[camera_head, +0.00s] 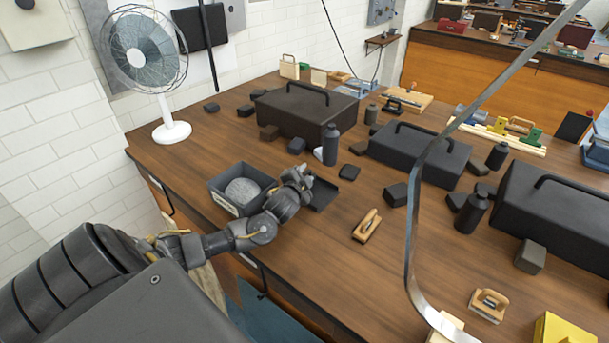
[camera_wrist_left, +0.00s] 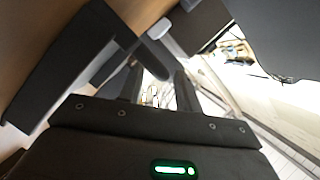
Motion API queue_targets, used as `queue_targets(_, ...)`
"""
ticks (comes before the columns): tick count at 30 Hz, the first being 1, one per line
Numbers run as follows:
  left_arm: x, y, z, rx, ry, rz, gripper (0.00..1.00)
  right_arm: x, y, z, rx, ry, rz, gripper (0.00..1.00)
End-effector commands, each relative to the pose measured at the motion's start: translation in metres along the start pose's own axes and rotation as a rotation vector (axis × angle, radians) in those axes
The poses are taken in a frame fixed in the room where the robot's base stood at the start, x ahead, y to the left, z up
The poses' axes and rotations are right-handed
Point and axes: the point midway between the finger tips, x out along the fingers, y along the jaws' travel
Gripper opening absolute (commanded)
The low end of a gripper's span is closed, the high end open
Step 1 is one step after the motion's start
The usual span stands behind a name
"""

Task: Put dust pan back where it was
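The dust pan (camera_head: 322,194) looks like a dark, flat tray. In the head view it is on or just above the wooden workbench, right of a dark grey bin (camera_head: 225,202). My left gripper (camera_head: 305,176) is right at its near-left side and hides part of it. In the left wrist view, the two fingers of my left gripper (camera_wrist_left: 160,88) stand apart with a light gap between them. A dark bar (camera_wrist_left: 152,48) shows just beyond the fingertips; I cannot tell whether it belongs to the dust pan or touches the fingers. My right gripper is not in view.
The bin holds a round grey thing (camera_head: 242,191). A black bottle (camera_head: 330,145), small dark blocks and large black toolboxes (camera_head: 304,109) stand behind the gripper. A wooden-handled brush (camera_head: 367,226) lies to the right. A white fan (camera_head: 171,130) stands at the back left. Bare bench lies in front.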

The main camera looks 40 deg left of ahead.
Motion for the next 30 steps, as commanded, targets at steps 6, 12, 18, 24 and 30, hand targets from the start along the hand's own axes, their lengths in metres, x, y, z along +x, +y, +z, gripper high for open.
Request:
queue_targets(6, -0.008, 0.001, 0.0, -0.001, 0.001, 0.0, 0.34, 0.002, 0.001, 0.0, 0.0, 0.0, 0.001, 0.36)
queue_targets(12, -0.044, 0.003, 0.001, -0.002, 0.003, 0.003, 0.34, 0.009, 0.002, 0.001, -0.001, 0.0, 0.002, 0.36)
queue_targets(18, -0.085, 0.002, 0.0, -0.004, 0.002, 0.001, 0.34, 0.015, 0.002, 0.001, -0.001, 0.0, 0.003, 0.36)
queue_targets(24, -0.112, 0.001, 0.0, -0.003, 0.001, 0.001, 0.34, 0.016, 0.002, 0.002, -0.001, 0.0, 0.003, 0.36)
queue_targets(30, -0.12, -0.001, 0.0, -0.001, 0.0, -0.001, 0.34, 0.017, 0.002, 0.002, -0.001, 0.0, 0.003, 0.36)
